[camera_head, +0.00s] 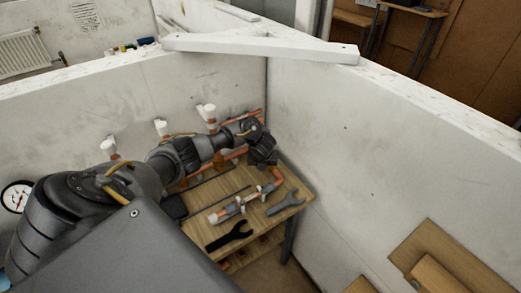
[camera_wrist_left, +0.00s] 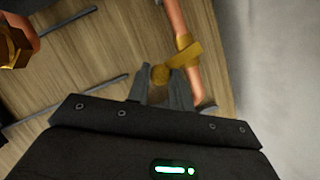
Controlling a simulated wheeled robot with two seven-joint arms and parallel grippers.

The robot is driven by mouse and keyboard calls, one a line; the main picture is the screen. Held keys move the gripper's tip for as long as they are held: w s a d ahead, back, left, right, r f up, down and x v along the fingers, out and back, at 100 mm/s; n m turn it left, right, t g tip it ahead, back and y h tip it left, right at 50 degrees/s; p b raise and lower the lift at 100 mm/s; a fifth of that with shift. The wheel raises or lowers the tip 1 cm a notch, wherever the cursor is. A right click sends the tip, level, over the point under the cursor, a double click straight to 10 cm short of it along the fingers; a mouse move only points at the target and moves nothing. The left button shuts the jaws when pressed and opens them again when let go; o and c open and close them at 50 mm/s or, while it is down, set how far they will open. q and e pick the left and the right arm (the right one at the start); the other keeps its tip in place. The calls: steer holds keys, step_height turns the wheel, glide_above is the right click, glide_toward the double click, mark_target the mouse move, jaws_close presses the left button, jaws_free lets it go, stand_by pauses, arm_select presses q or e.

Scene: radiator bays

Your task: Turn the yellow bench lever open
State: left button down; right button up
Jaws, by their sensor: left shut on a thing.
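My left arm reaches over the wooden bench (camera_head: 228,224), with my left gripper (camera_head: 263,160) near its far right end. In the left wrist view, the fingertips of the left gripper (camera_wrist_left: 163,86) are closed on the rounded end of the yellow bench lever (camera_wrist_left: 160,74). The lever joins a brass-yellow valve body (camera_wrist_left: 182,53) on a copper pipe (camera_wrist_left: 176,20). The lever lies crosswise to the pipe, at a slant. In the head view the lever is hidden or too small to make out. My right gripper does not show.
A grey spanner (camera_head: 285,204), a black spanner (camera_head: 229,237) and a copper pipe assembly (camera_head: 240,204) lie on the bench. White walls (camera_head: 350,150) close in behind and right. Several white-capped valves (camera_head: 207,113) line the back wall. A pressure gauge (camera_head: 16,196) is at left.

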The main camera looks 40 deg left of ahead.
arm_select(q)
steer(key=w+d+n+g+b, duration=0.1)
steer(key=d+n, duration=0.1)
steer(key=n, duration=0.2)
steer(key=w+d+n+g+b, duration=0.1)
steer(key=d+n+g, duration=0.1)
steer(key=n, duration=0.3)
steer(key=w+d+n+g+y+b, duration=0.1)
steer(key=w+d+n+g, duration=0.1)
steer(key=n, duration=0.3)
steer(key=shift+w+f+b, duration=0.1)
steer(key=shift+f+b, duration=0.1)
steer(key=shift+b, duration=0.1)
steer(key=shift+w+r+n+g+b, duration=0.2)
steer(key=shift+w+n+g+b, duration=0.15)
steer(key=shift+n+b, duration=0.5)
steer(key=c, duration=1.3)
jaws_free()
steer(key=shift+o, duration=0.2)
